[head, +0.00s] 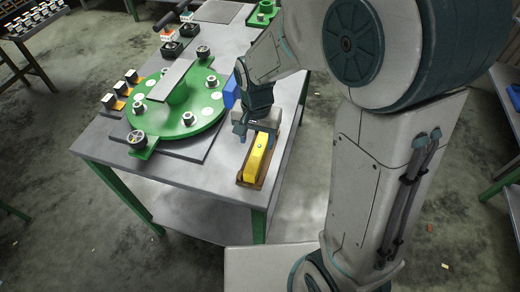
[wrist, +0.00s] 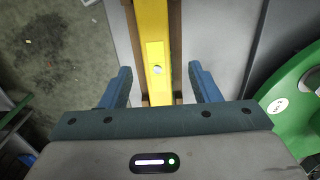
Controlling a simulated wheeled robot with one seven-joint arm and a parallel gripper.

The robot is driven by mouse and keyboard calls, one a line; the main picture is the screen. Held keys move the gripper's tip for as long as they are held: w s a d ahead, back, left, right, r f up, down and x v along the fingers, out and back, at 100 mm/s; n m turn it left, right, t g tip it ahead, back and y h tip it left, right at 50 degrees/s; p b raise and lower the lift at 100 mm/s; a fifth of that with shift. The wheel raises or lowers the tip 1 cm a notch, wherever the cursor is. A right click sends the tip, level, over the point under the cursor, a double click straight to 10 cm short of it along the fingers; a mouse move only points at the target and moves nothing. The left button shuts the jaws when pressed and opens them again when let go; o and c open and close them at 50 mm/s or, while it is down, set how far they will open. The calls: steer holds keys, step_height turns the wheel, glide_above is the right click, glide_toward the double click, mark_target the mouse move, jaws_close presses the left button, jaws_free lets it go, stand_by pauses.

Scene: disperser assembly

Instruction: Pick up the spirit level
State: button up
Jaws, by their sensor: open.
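The yellow spirit level (head: 256,158) lies in a brown wooden holder (head: 244,184) near the front right corner of the table. In the wrist view, the spirit level (wrist: 154,40) runs up the picture, with a round silvery spot on it. My gripper (head: 254,128) is over the far end of the level. In the wrist view, the blue fingers of my gripper (wrist: 162,88) are open, one on each side of the level, with a gap on both sides. The fingers appear apart from it. The level's near end in the wrist view is hidden by the gripper body.
A round green fixture (head: 180,122) with several white and metal parts stands on a dark plate left of the level. A blue object (head: 230,92) is beside my gripper. Small orange and black parts (head: 113,102) line the table's left edge. Bare tabletop (head: 205,172) lies left of the holder.

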mark_target(259, 146)
steer(key=f, duration=0.3)
steer(key=shift+w+d+f, duration=0.3)
steer(key=shift+d+f, duration=0.05)
steer(key=shift+f, duration=0.6)
steer(key=c, duration=1.2)
jaws_close()
steer(key=shift+r, duration=0.15)
